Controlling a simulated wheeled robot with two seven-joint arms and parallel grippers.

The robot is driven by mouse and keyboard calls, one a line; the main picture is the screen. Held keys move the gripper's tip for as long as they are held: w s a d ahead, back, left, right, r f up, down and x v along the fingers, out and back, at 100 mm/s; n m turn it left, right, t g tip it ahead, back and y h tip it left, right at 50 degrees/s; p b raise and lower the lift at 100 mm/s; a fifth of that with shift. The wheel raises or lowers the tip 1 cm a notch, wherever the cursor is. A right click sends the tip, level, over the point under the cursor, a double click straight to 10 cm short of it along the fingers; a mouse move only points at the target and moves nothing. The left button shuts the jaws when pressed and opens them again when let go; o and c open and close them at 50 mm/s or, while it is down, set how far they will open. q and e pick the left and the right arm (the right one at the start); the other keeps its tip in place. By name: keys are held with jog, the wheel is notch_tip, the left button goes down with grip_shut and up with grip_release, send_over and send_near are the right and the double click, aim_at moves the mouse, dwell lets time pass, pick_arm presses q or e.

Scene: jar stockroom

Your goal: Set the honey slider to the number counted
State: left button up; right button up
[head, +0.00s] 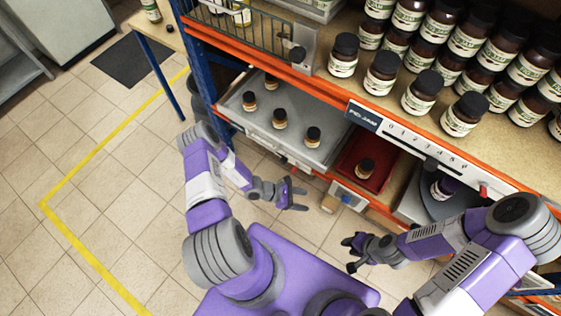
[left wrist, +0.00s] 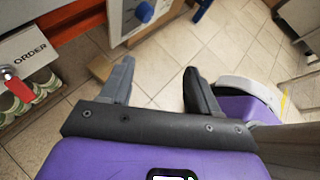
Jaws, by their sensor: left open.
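A slider scale (head: 425,150) with numbers runs along the shelf front. Its dark label seems to end in "JAM", and a red knob (head: 483,191) is near its right end. I cannot make out a slider labelled honey. Small amber jars with black lids, such as one jar (head: 280,118), stand in a grey tray (head: 335,133). My left gripper (head: 299,195) is open and empty in front of the lower shelf; its spread fingers show in the left wrist view (left wrist: 158,88). My right gripper (head: 347,254) is empty, fingers apart, over the floor.
A red tray (head: 345,168) holds one jar. A white panel with a blue knob (head: 347,199) is below it; the knob (left wrist: 144,12) also shows in the left wrist view, beyond the fingers. Large dark jars (head: 382,72) fill the upper shelf. Tiled floor (head: 120,190) is free at left.

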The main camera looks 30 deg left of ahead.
pick_arm(q)
jog(key=w+a+f+n+t+y, duration=0.2)
jog(key=w+a+n+t+y, duration=0.25)
jog(key=a+n, duration=0.35)
jog(key=n+t+y, duration=0.3)
jog(key=y, duration=0.1)
send_near(282, 162)
jog(key=w, duration=0.1)
jog(key=x, duration=0.3)
jog(key=b+x, duration=0.1)
jog(key=x, duration=0.3)
jog(key=shift+f, duration=0.45)
jog(key=shift+w+b, duration=0.4)
jog(key=shift+w, duration=0.1)
jog(key=shift+d, duration=0.1)
grip_shut()
